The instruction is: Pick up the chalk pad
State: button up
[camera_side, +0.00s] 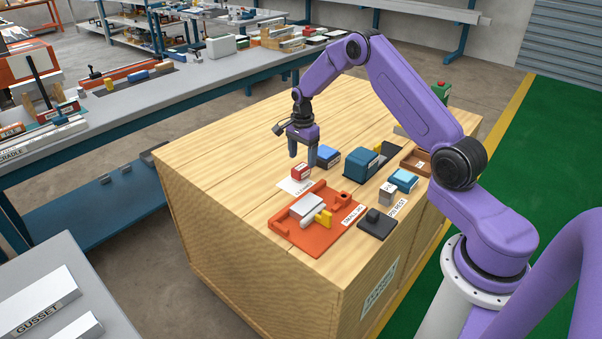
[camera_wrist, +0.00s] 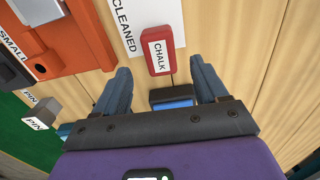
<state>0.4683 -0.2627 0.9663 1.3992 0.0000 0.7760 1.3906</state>
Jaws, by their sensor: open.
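The chalk pad (camera_side: 301,171) is a small red block with a white label. It sits on the wooden bench top at the edge of a white card marked CLEANED (camera_side: 292,187). In the wrist view the pad (camera_wrist: 150,34) shows its CHALK label, and the card (camera_wrist: 126,30) lies just left of it. My gripper (camera_side: 302,159) is open and empty, pointing down just above and behind the pad. In the wrist view the fingertips of my gripper (camera_wrist: 159,66) stand apart on either side of the pad's near end. I cannot tell the exact height gap.
An orange jig tray (camera_side: 292,236) holding a grey block lies in front of the pad. A blue block (camera_side: 328,154) stands close by on the right. A larger dark blue block (camera_side: 361,165), a dark pad (camera_side: 377,224) and small blocks lie further right. Bench left is clear.

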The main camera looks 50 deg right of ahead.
aim_at(301, 167)
jog(key=shift+a+f, duration=0.15)
jog(key=shift+f, duration=1.15)
jog(key=shift+a+f, duration=0.15)
jog(key=shift+f, duration=1.15)
jog(key=c, duration=1.1)
